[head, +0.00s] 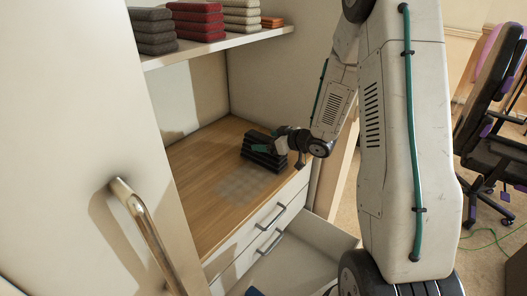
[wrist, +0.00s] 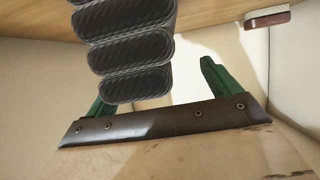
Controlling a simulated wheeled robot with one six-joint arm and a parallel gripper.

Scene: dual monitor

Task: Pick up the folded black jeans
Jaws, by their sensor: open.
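The folded black jeans (head: 262,157) lie as a stack of several dark folded layers on the wooden shelf top inside the wardrobe, in the middle of the head view. The stack also shows in the wrist view (wrist: 130,45), at the upper left, its rounded folds facing the camera. My gripper (head: 269,143) is at the right side of the stack in the head view. The left finger is partly hidden by the stack. I cannot tell whether either finger touches it.
An upper shelf (head: 222,43) holds grey (head: 153,32), red (head: 197,20) and cream (head: 241,15) folded stacks. A wardrobe door with a metal handle (head: 145,230) stands at left. An open drawer (head: 310,248) juts out below. The wooden top (head: 200,165) is clear left of the stack.

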